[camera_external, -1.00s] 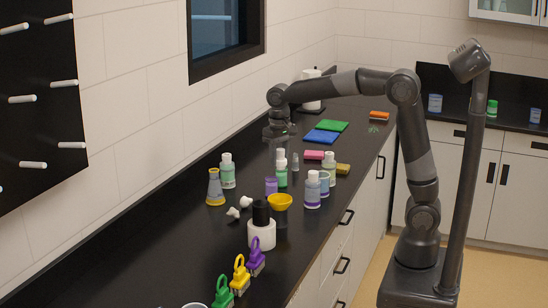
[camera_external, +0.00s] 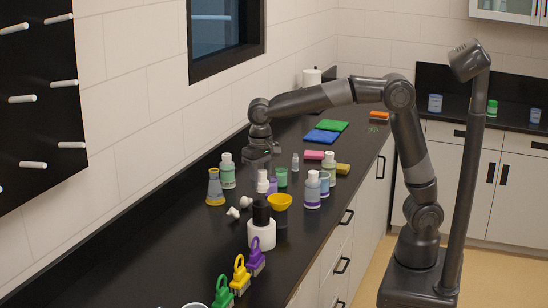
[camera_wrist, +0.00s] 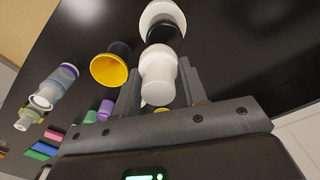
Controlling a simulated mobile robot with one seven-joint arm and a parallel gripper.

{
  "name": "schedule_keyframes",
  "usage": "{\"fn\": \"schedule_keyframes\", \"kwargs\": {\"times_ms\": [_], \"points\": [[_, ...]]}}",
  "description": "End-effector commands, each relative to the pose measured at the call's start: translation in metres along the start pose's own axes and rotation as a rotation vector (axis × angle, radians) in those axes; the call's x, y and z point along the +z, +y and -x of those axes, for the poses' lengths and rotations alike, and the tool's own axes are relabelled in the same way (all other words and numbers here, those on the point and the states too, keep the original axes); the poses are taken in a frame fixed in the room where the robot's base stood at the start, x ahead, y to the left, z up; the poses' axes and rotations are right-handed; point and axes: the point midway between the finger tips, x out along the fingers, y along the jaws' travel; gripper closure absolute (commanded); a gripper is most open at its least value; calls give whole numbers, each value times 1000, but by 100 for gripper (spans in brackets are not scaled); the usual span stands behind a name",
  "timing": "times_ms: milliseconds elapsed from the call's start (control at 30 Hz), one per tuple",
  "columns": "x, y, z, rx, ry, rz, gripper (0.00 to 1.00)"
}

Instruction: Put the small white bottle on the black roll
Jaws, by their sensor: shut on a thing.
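The small white bottle (camera_wrist: 158,75) is between the fingers of my gripper (camera_wrist: 158,90) in the wrist view. My gripper (camera_external: 261,162) is shut on it, and the bottle (camera_external: 263,182) hangs upright below it in the outside view. The black roll (camera_external: 261,212) stands on a wide white roll (camera_external: 262,237) on the counter. In the wrist view the bottle partly covers the black roll (camera_wrist: 166,36). I cannot tell whether it is straight above it.
A purple cup (camera_external: 272,186) and a green cup (camera_external: 282,178) are behind. Several bottles stand nearby; clips, including a purple one (camera_external: 256,257), are in front. The left front counter is clear.

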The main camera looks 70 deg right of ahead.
Motion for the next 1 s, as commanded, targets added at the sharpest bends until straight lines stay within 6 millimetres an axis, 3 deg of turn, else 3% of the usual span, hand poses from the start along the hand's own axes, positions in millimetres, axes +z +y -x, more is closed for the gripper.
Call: {"fn": "schedule_keyframes", "kwargs": {"times_ms": [233,467,800,833,1000], "points": [[2,-9,-14,1,-1,-1,84],[2,-9,-45,1,-1,-1,84],[2,-9,-48,1,-1,-1,84],[2,-9,-49,1,-1,-1,61],[2,-9,-48,0,0,-1,47]]}}
